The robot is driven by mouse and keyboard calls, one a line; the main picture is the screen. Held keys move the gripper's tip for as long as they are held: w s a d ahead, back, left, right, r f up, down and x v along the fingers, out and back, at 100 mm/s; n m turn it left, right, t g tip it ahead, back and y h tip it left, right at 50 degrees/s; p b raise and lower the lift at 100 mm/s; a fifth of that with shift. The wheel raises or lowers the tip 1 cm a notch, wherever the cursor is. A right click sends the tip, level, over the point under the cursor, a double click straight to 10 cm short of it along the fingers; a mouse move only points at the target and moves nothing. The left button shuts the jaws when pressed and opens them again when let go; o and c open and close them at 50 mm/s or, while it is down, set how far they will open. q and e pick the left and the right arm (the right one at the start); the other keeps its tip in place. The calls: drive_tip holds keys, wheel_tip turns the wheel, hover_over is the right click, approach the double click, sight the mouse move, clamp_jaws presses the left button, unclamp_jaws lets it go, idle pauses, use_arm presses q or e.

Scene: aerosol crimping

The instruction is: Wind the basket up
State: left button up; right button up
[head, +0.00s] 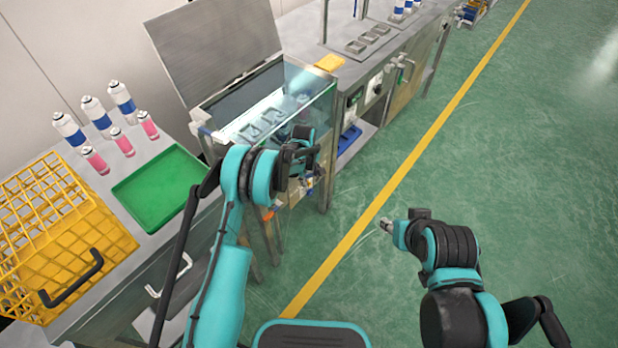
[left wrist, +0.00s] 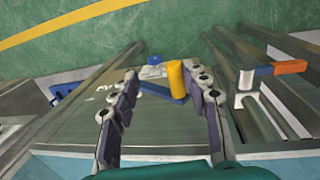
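The glass-walled water bath (head: 318,100) stands in the middle of the head view with its lid raised. Grey frame parts that look like the basket (head: 262,124) show inside it; how deep they sit is hard to tell. In the left wrist view a crank with a yellow grip (left wrist: 176,80) and a blue arm (left wrist: 160,91) is on the bath's front. My left gripper (left wrist: 160,74) is open, its fingers on either side of the yellow grip, which is nearer the right finger. My right gripper (head: 387,225) hangs over the floor, away from the bath; its fingers are too small to read.
An orange-handled valve (left wrist: 280,68) is right of the crank. A yellow wire crate (head: 118,235), a green tray (head: 150,190) and several cans and pink bottles stand on the left bench. Another bench (head: 395,45) is behind the bath. The green floor to the right is clear.

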use_arm(q)
drive_tip(key=shift+a+r, duration=0.15)
drive_tip(key=shift+a, duration=0.1)
idle(0.4)
wheel_tip(320, 180, up, 12)
drive_tip(key=s, duration=0.1)
drive_tip(key=shift+s+a, duration=0.25)
drive_tip(key=shift+a, duration=0.2)
drive_tip(key=shift+c, duration=0.3)
